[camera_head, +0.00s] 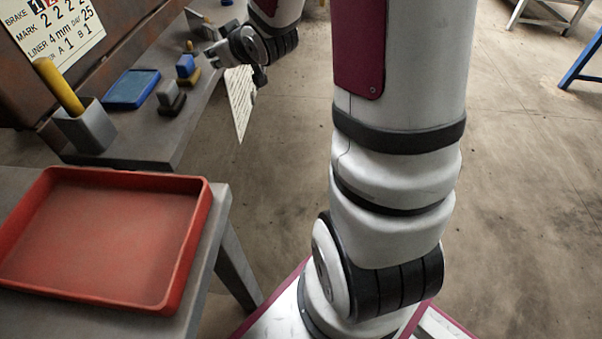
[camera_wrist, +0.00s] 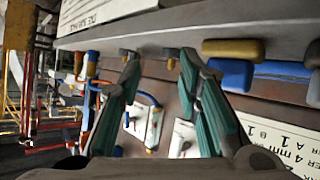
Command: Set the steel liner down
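My gripper (camera_wrist: 160,62) is open in the wrist view, its two green-padded fingers well apart, with nothing seen held between them. In the head view my gripper (camera_head: 212,56) is over the far workbench, close to the small blocks there. No piece in either view can be told for certain as the steel liner. Small grey and yellowish pieces (camera_wrist: 171,54) show by the fingertips in the wrist view, and I cannot tell whether they touch. A blue block on a yellow base (camera_head: 187,68) stands near the fingers; its blue part (camera_wrist: 231,74) also shows in the wrist view.
An empty red tray (camera_head: 100,240) sits on the near table. A printed sign (camera_head: 60,30) stands behind. Open floor lies right.

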